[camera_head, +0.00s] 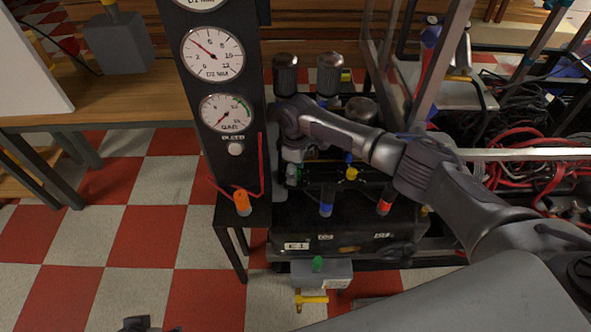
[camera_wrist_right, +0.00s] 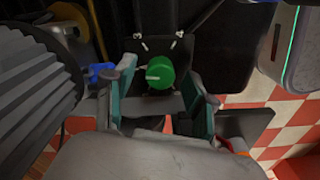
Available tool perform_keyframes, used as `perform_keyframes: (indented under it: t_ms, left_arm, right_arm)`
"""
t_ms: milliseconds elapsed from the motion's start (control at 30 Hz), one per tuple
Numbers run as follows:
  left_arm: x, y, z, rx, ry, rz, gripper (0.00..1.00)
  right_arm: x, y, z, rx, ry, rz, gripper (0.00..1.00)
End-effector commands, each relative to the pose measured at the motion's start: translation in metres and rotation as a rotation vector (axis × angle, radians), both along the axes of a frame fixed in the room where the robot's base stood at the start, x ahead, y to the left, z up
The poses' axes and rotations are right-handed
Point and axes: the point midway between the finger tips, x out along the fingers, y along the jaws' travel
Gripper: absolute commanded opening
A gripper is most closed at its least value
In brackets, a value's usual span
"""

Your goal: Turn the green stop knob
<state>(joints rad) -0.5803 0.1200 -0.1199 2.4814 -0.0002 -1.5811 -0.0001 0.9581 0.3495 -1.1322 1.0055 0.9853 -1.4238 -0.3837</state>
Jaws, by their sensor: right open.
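In the right wrist view, a green knob (camera_wrist_right: 160,73) with a pale pointer line faces the camera. My right gripper (camera_wrist_right: 162,93) is open, with one teal-padded finger on each side of the knob's lower part. I see no clear contact with the knob. In the head view, my right gripper (camera_head: 293,170) points down beside the black gauge column, and its fingertips are small and partly hidden. A green knob (camera_head: 318,263) also shows on a grey box lower down; I cannot tell whether it is the same one. A dark sliver at the bottom edge may be my left gripper (camera_head: 136,325).
The gauge column (camera_head: 215,100) stands close left of my right gripper. Orange (camera_head: 242,201), blue (camera_head: 326,204) and red (camera_head: 384,205) knobs or caps are nearby. Dark cylinders (camera_head: 286,75) stand behind the gripper. Red cables (camera_head: 515,165) crowd the right side. Checkered floor is open at left.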

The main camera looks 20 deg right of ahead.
Motion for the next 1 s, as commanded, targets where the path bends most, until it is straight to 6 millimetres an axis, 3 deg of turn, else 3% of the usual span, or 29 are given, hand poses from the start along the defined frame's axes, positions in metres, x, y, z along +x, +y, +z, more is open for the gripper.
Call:
perform_keyframes:
  t_ms: [67, 300, 400, 633, 967, 1000]
  left_arm:
    - [0.0, 0.0, 0.0, 0.0, 0.0, 0.0, 0.56]
    - [0.0001, 0.0, 0.0, 0.0, 0.0, 0.0, 0.56]
    - [0.0001, 0.0, 0.0, 0.0, 0.0, 0.0, 0.56]
    - [0.0012, -0.0002, 0.0057, 0.0, -0.002, 0.0, 0.56]
    - [0.0021, -0.0002, -0.003, 0.001, 0.008, 0.0, 0.56]
    - [0.0023, -0.0002, -0.0026, 0.001, 0.007, -0.001, 0.56]
  right_arm:
    - [-0.0001, 0.0002, 0.0001, 0.0, 0.0, 0.0, 0.52]
    - [0.0, 0.0002, 0.0002, 0.0, 0.0, 0.0, 0.12]
    - [0.0, 0.0002, 0.0003, 0.0, 0.0, 0.0, 0.0]
    - [-0.0004, 0.0006, 0.0025, 0.001, 0.001, 0.097, 0.0]
    - [-0.0004, 0.0003, 0.0003, 0.0, 0.0, 0.141, 0.0]
    - [-0.0004, 0.0003, 0.0002, 0.0, 0.0, 0.141, 0.32]
